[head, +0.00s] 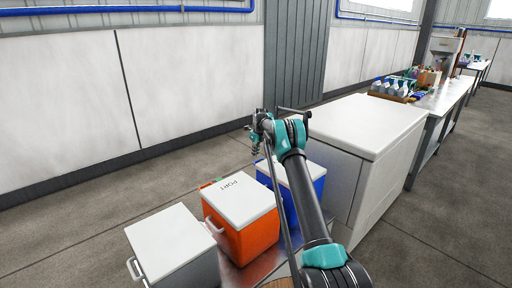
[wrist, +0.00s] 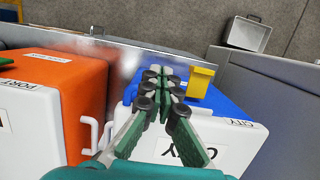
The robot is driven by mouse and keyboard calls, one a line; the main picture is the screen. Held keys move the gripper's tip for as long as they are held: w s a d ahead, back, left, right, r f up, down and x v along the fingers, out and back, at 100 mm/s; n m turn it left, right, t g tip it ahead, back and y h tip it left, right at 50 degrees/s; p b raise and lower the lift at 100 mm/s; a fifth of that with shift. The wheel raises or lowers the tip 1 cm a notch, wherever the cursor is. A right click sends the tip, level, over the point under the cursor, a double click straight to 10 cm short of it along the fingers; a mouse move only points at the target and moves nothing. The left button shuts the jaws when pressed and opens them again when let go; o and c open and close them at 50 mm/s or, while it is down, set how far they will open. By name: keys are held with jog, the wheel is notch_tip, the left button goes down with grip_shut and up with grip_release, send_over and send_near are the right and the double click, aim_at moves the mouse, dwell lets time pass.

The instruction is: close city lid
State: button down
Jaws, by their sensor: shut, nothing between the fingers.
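The city box (wrist: 205,102) is blue with a yellow latch (wrist: 199,81). Its white lid (wrist: 225,148) carries the word CITY, upside down in the wrist view. In the head view the blue box (head: 317,188) stands right of the orange box, its white lid (head: 268,168) partly hidden by my arm. The lid looks down over the box, but I cannot tell whether it is flush. My gripper (wrist: 163,80) is shut and empty, over the lid's edge by the latch. In the head view my gripper (head: 257,146) is above the box; contact is unclear.
An orange box (head: 247,240) with a white PORT lid stands directly left of the city box, a grey box (head: 205,272) with white lid beyond it. A large pale chest (head: 375,125) stands close on the right. A metal bin (wrist: 248,34) is on the floor.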

jog(key=shift+w+a+f, duration=0.1)
jog(key=shift+w+f, duration=0.05)
jog(key=shift+f, duration=1)
notch_tip(320, 180, up, 11)
jog(key=s+d, duration=0.1)
jog(key=s, duration=0.1)
jog(key=s+d+r+n, duration=0.2)
jog(key=s+r+n, duration=0.55)
jog(key=s, duration=0.35)
jog(key=s+d+n+t, duration=0.3)
jog(key=s+n, duration=1.1)
jog(key=s, duration=1.9)
jog(key=s+f+n, duration=0.3)
jog(key=s+f, duration=0.1)
jog(key=s, duration=0.5)
jog(key=s+d+f+n+h, duration=0.1)
jog(key=s+f+n, duration=0.3)
jog(key=s, duration=0.6)
jog(key=shift+d+f+g, duration=0.3)
jog(key=shift+f, duration=0.05)
jog(key=shift+s, duration=0.15)
